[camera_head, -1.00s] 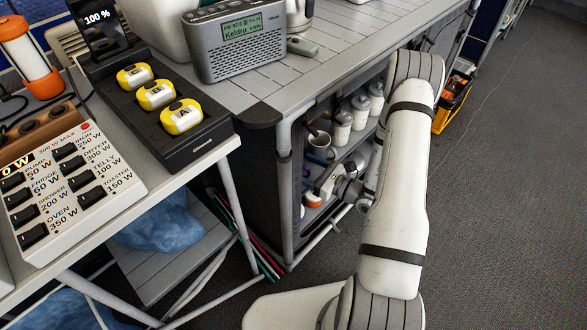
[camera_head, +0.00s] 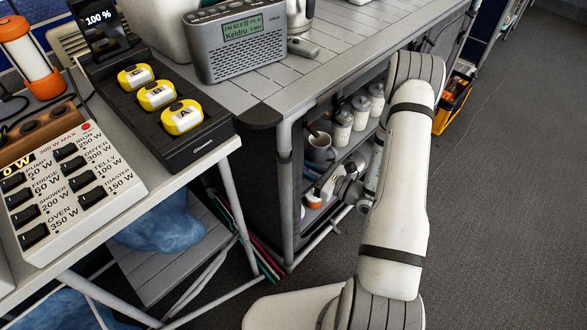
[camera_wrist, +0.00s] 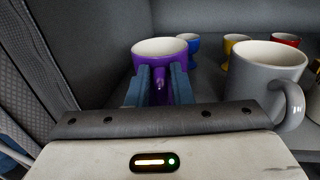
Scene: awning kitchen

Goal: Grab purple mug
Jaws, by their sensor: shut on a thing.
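The purple mug (camera_wrist: 159,50), with a white inside, stands out in the wrist view just left of the middle. My gripper (camera_wrist: 161,88) is shut on its purple handle, with one blue-grey finger on each side of it. The mug looks upright, and whether its base touches the shelf is hidden behind the fingers. In the head view my gripper (camera_head: 325,188) reaches into the lower shelves under the counter, and the purple mug is not clearly seen there.
A grey mug (camera_wrist: 264,75) stands close on the right. Blue (camera_wrist: 190,44), yellow (camera_wrist: 236,42) and red (camera_wrist: 285,41) cups stand behind. A dark wall (camera_wrist: 75,40) is on the left. The counter post (camera_head: 286,190) stands beside my arm.

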